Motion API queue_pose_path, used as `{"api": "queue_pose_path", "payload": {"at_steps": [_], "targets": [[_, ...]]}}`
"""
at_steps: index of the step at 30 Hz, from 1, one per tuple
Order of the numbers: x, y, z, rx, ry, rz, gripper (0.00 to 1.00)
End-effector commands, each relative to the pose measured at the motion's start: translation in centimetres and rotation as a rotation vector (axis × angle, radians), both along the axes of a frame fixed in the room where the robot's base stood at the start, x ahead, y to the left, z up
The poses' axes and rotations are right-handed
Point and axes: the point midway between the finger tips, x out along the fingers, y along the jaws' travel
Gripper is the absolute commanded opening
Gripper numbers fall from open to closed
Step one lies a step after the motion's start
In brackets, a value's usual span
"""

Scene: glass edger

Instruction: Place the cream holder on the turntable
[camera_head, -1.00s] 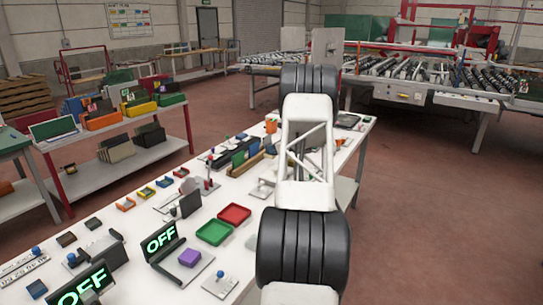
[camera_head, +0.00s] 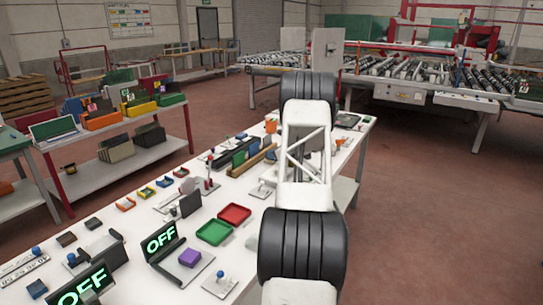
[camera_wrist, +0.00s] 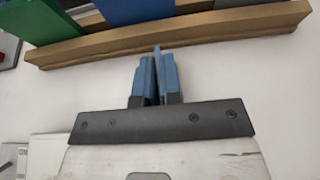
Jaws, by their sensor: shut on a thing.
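My gripper (camera_wrist: 157,78) shows in the wrist view with its blue fingers close together on a thin upright grey-blue piece (camera_wrist: 157,58). I cannot tell what this piece is. The fingers are over the white bench top, just short of a long tan rack (camera_wrist: 200,36). I cannot make out a cream holder for sure in either view. A dark round-topped thing (camera_head: 347,120) at the bench's far end may be the turntable, but it is too small to tell. In the head view my arm hides the gripper and part of the bench.
The tan rack holds blue (camera_wrist: 141,10) and green (camera_wrist: 45,20) panels. A loaded shelf (camera_head: 115,170) stands left.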

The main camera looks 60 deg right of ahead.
Motion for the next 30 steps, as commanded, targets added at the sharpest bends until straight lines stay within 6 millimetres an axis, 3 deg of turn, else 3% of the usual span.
{"api": "queue_pose_path", "payload": {"at_steps": [12,18,30], "targets": [[0.0,0.0,-0.24,0.0,0.0,0.0,0.0],[0.0,0.0,-0.25,0.0,0.0,0.0,0.31],[0.0,0.0,0.06,-0.001,0.0,0.0,0.31]]}}
